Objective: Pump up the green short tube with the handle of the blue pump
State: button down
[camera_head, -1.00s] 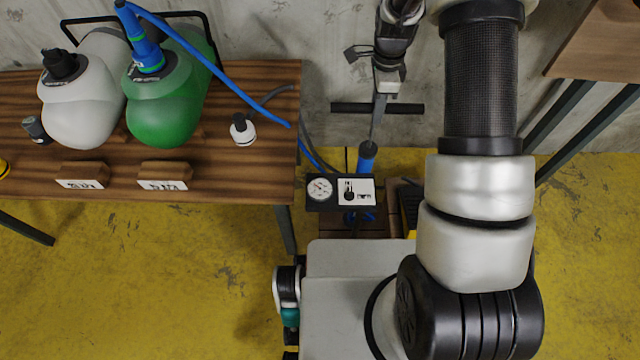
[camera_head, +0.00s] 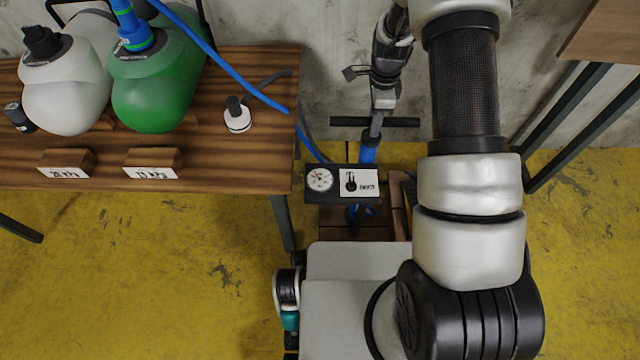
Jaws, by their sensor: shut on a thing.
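The green short tube (camera_head: 165,90) lies on the wooden table at the upper left. A blue connector (camera_head: 133,30) sits upright on its valve, and a blue hose (camera_head: 225,70) runs from there over the table edge toward the pump. The blue pump (camera_head: 369,148) stands right of the table, its lower part mostly hidden behind the gauge box. Its black T-shaped handle (camera_head: 350,121) is just above the barrel, with little rod showing. My gripper (camera_head: 384,98) points down from above at the middle of the handle and is shut on it; the fingertips are small in view.
A pressure gauge box (camera_head: 342,183) sits before the pump. A white tube (camera_head: 67,95) lies left of the green one. Two label blocks (camera_head: 150,164) and a white valve cap (camera_head: 238,117) are on the table (camera_head: 230,160). Another table stands at right.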

jog(key=shift+r, duration=0.15)
notch_tip(320, 180, up, 6)
jog(key=p, duration=0.4)
jog(key=shift+w+r, duration=0.1)
jog(key=shift+w, duration=0.05)
notch_tip(320, 180, down, 7)
jog(key=b, duration=0.4)
jog(key=shift+r, duration=0.3)
jog(key=c, duration=1.4)
grip_release()
jog(key=shift+o, duration=0.2)
jog(key=shift+r, duration=0.1)
jog(key=shift+r+p, duration=2.65)
jog(key=shift+r, duration=0.8)
